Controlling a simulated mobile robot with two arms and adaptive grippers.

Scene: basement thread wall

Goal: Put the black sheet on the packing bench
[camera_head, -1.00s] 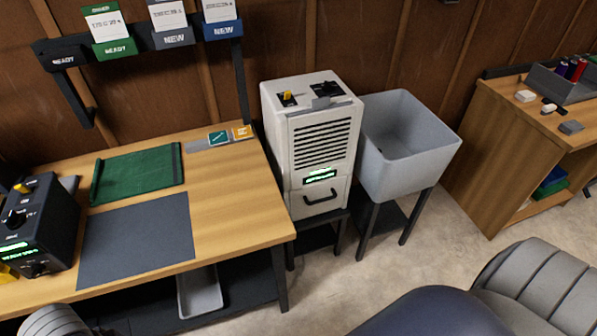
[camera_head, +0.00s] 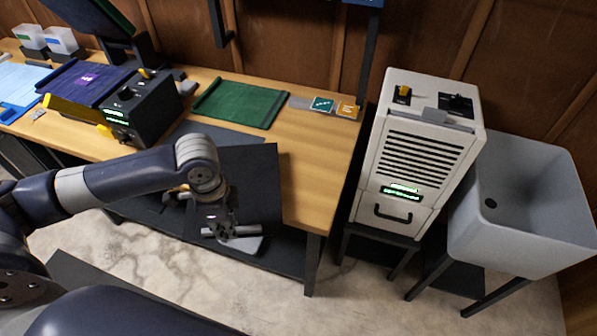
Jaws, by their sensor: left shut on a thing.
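The black sheet (camera_head: 252,178) is held in front of the wooden bench (camera_head: 318,165) and overlaps its front edge in the head view. I cannot tell whether the sheet touches the bench. My left gripper (camera_head: 222,226) is shut on the sheet near its lower left part. The gripper and forearm hide part of the sheet. Whether this wooden bench is the packing bench cannot be told from any label. My right gripper is not in view.
A green mat (camera_head: 240,103), a dark grey mat (camera_head: 200,131) and a black control box (camera_head: 143,108) lie on the bench. Sample cards (camera_head: 322,104) sit at its right end. A white cabinet (camera_head: 420,150) and a grey sink (camera_head: 530,205) stand to the right.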

